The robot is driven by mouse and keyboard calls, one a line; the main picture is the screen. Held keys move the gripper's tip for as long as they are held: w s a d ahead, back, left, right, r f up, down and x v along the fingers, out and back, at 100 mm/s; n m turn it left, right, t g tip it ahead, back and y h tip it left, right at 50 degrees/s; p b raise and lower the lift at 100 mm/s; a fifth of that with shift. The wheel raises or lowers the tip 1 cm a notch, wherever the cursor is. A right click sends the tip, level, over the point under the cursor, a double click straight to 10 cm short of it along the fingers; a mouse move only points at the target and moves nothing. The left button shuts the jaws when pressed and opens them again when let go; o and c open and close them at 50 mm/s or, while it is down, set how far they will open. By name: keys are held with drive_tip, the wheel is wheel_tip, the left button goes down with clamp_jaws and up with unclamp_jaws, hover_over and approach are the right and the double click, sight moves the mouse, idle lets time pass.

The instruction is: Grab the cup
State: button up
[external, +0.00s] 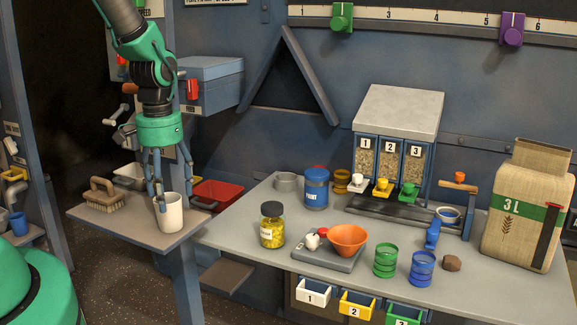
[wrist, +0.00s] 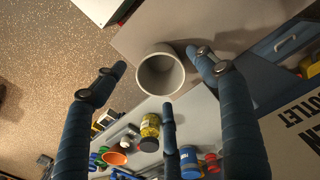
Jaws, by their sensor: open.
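A white cup (external: 170,213) stands upright on a small grey side shelf (external: 125,222) at the left. In the wrist view the cup (wrist: 161,73) shows its open, empty mouth. My gripper (external: 160,190) points down over the cup, its fingers at about rim height in the external view. In the wrist view my gripper (wrist: 158,88) has three blue fingers spread around the cup, with gaps between fingers and cup. It is open and holds nothing. Whether any finger touches the cup is hard to tell in the external view.
A brush (external: 104,198) lies on the shelf left of the cup. A red bin (external: 219,194) is behind it to the right. The larger table holds a yellow jar (external: 272,228), an orange bowl (external: 347,240), a blue can (external: 316,190) and a large sack (external: 527,210).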

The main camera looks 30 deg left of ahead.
sight(169, 211)
drive_tip(key=shift+f, duration=0.15)
drive_tip(key=shift+a+f+b, duration=0.1)
drive_tip(key=shift+f+b, duration=0.6)
drive_tip(key=shift+f, duration=1.85)
drive_tip(key=c, duration=1.2)
